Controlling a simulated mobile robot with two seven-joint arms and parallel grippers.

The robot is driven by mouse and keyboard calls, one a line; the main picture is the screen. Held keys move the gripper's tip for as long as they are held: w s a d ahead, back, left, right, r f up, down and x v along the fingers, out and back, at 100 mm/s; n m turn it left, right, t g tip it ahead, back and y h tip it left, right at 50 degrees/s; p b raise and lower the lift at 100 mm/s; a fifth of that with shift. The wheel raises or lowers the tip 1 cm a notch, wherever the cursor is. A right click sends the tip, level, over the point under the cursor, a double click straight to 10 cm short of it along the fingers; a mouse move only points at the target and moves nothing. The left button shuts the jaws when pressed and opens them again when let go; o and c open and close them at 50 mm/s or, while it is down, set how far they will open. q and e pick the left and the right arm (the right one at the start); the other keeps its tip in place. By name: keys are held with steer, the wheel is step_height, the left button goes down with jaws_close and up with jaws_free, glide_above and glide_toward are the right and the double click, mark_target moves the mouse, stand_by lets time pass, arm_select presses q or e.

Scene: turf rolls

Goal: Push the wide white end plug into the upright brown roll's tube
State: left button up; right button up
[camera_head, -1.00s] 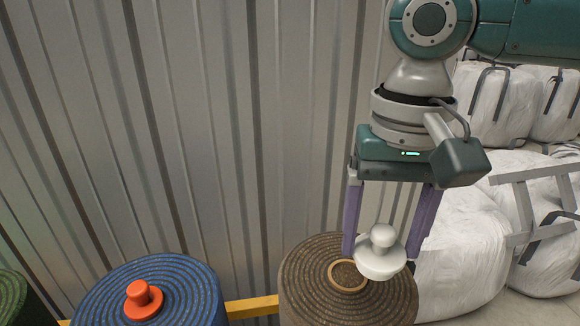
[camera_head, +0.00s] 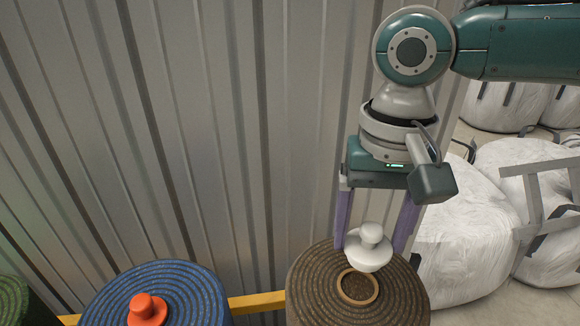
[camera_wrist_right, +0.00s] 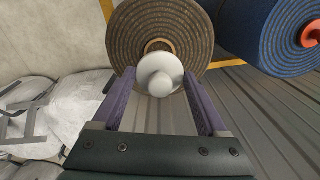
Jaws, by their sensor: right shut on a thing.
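The wide white end plug (camera_head: 368,250) is held between the purple fingers of my right gripper (camera_head: 374,238), knob up. The upright brown roll (camera_head: 310,283) stands below, with its tan-rimmed tube mouth (camera_head: 358,287) open on top. In the head view the plug appears above and behind the tube mouth, apart from it. In the right wrist view the plug (camera_wrist_right: 160,75) covers part of the tube rim (camera_wrist_right: 158,45) at the middle of the brown roll (camera_wrist_right: 190,30). My left gripper is not in view.
A blue roll (camera_head: 100,300) with an orange plug (camera_head: 147,309) stands to the left, and a green roll (camera_head: 12,298) at the left edge. A yellow rail (camera_head: 256,303) runs behind the rolls before a corrugated wall (camera_head: 200,120). White bulk bags (camera_head: 465,250) stand at the right.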

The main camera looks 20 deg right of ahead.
mark_target(366, 258)
steer(key=shift+f+b, duration=0.95)
steer(key=shift+f, duration=1.5)
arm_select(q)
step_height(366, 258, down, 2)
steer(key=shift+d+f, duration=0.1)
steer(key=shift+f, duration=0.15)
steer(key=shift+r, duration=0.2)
arm_select(e)
steer(key=shift+r+p, duration=0.1)
steer(key=shift+p, duration=0.35)
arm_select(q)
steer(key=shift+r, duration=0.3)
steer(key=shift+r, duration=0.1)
arm_select(e)
steer(key=shift+p, duration=0.45)
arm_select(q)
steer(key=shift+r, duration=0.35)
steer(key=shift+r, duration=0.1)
